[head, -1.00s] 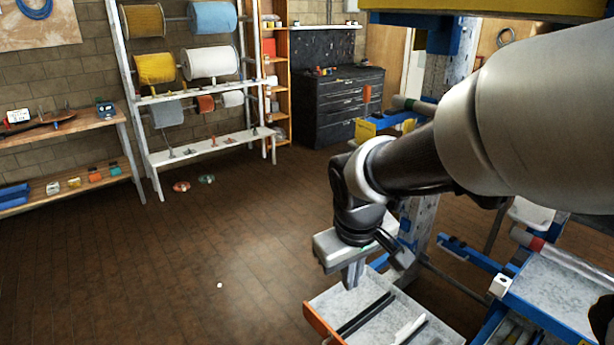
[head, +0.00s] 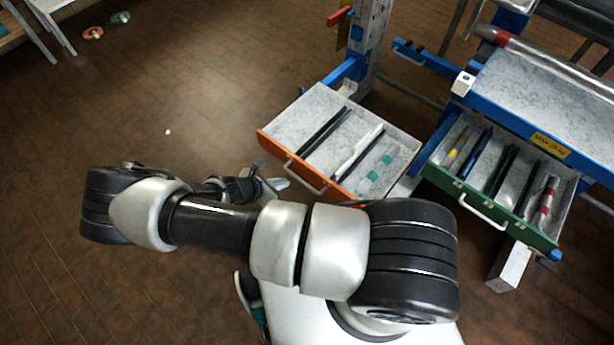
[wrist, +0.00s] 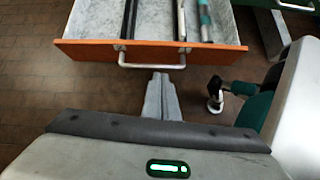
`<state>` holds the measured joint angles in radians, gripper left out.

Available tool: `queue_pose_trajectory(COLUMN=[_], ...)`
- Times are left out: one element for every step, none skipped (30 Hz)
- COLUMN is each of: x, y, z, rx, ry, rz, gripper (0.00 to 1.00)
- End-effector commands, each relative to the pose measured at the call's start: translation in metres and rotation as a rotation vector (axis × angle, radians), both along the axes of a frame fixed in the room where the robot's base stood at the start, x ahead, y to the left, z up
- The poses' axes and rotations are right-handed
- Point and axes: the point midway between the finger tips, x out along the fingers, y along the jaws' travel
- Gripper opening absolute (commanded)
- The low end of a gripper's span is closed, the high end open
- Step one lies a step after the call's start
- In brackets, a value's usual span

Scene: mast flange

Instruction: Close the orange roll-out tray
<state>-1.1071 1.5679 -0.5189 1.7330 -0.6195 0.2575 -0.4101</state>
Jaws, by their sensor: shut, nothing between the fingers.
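The orange roll-out tray (head: 276,148) stands pulled out, with its orange front and a pale bar handle (head: 306,179) facing my arm. It holds dark rods, a white piece and a clear tube with teal bands. In the wrist view the orange front (wrist: 95,51) spans the top, with the handle (wrist: 152,66) in the middle. My gripper (wrist: 161,76) is shut and empty, with its fingertips just short of the handle. I cannot tell whether they touch it. In the head view my gripper (head: 280,184) is partly hidden by my arm, in front of the tray's left part.
A green drawer (head: 484,203) stands open to the right with several tools inside, under a blue-edged worktop (head: 535,95). A blue and grey post (head: 368,45) rises behind the orange tray. The brown floor to the left is mostly clear.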

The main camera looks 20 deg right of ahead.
Motion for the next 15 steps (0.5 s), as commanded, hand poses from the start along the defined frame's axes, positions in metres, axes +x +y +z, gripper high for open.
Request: queue_pose_trajectory(x=[-0.001, -0.002, -0.002, -0.002, -0.002, -0.001, -0.001, 0.001, 0.003, 0.004, 0.006, 0.009, 0.012, 0.014, 0.017], y=[-0.004, -0.006, -0.008, -0.009, -0.010, -0.012, -0.014, -0.016, -0.019, -0.022, -0.025, -0.030, -0.034, -0.038, -0.043], z=[-0.011, -0.016, -0.020, -0.022, -0.025, -0.027, -0.029, -0.032, -0.035, -0.039, -0.043, -0.048, -0.053, -0.058, -0.064], rx=[-0.026, -0.036, -0.045, -0.050, -0.054, -0.056, -0.058, -0.058, -0.058, -0.058, -0.058, -0.058, -0.058, -0.058, -0.058], ry=[0.013, 0.019, 0.024, 0.028, 0.030, 0.032, 0.033, 0.033, 0.033, 0.033, 0.033, 0.033, 0.033, 0.033, 0.034], rz=[0.040, 0.056, 0.073, 0.082, 0.088, 0.093, 0.095, 0.094, 0.093, 0.092, 0.092, 0.092, 0.090, 0.090, 0.090], gripper=[0.00, 0.00, 0.00, 0.00, 0.00, 0.00, 0.00, 0.00, 0.00, 0.00, 0.00, 0.00, 0.00, 0.00, 0.00])
